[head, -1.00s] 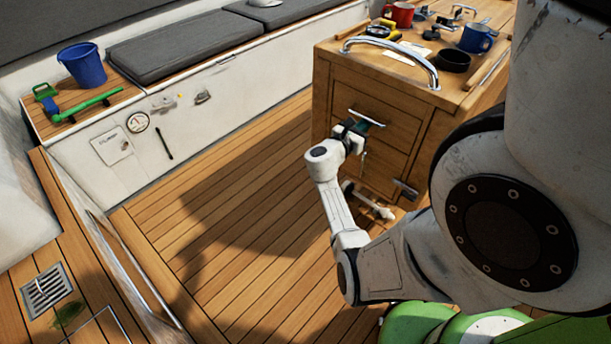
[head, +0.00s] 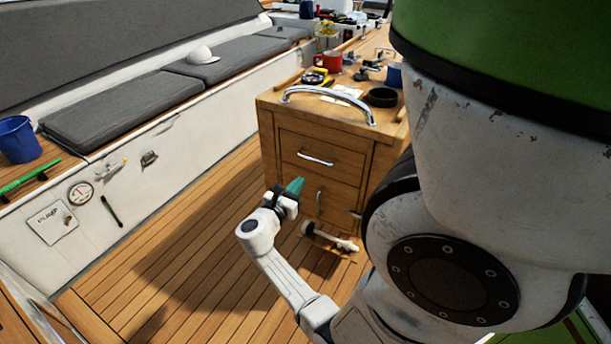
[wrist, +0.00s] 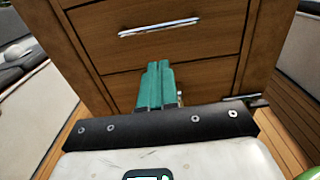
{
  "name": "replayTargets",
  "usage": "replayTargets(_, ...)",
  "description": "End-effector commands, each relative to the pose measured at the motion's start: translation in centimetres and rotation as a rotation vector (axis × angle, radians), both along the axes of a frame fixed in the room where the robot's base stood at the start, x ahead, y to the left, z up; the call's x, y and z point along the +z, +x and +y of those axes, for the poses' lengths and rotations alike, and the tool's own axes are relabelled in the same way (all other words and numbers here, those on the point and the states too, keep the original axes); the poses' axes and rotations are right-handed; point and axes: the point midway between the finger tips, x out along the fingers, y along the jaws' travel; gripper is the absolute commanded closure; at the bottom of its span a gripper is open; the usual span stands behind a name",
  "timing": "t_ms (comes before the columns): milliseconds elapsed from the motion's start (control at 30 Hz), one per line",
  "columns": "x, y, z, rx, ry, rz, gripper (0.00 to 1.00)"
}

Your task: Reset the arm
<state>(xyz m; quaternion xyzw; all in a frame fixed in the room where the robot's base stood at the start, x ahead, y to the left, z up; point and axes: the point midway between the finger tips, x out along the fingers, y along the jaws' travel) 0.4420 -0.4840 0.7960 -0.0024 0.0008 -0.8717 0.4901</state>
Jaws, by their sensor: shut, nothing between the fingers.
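My gripper (head: 294,187) has teal fingers and is out in front of the wooden cabinet, below the upper drawer's handle. In the wrist view its two fingers (wrist: 155,86) lie side by side, closed together with nothing between them. The fingers point toward the drawer fronts of the cabinet (head: 278,120). A silver drawer handle (wrist: 158,27) shows beyond the fingertips. I cannot tell the exact gap between fingertips and cabinet, but no contact is visible. My white arm is extended low over the deck.
The cabinet top holds a red mug (head: 328,62), a black round dish (head: 381,97), a blue mug (head: 394,75) and a steel rail (head: 330,95). A bench with grey cushions (head: 120,112) and a blue bucket (head: 18,140) runs along the left. The plank deck (head: 185,240) between is clear.

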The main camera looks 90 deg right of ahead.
Motion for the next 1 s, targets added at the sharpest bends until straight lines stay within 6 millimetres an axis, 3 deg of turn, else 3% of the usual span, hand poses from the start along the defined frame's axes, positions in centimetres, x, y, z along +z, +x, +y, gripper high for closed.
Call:
replayTargets(233,0.0,1.6,2.7,0.001,0.000,0.001,1.00)
replayTargets(667,0.0,2.0,3.6,0.000,-0.004,-0.037,1.00)
replayTargets(767,-0.2,2.1,4.8,-0.001,-0.015,-0.176,1.00)
replayTargets(867,-0.8,2.5,7.2,-0.013,-0.015,-0.424,1.00)
replayTargets(1000,-2.6,4.0,11.8,-0.068,0.048,-0.831,1.00)
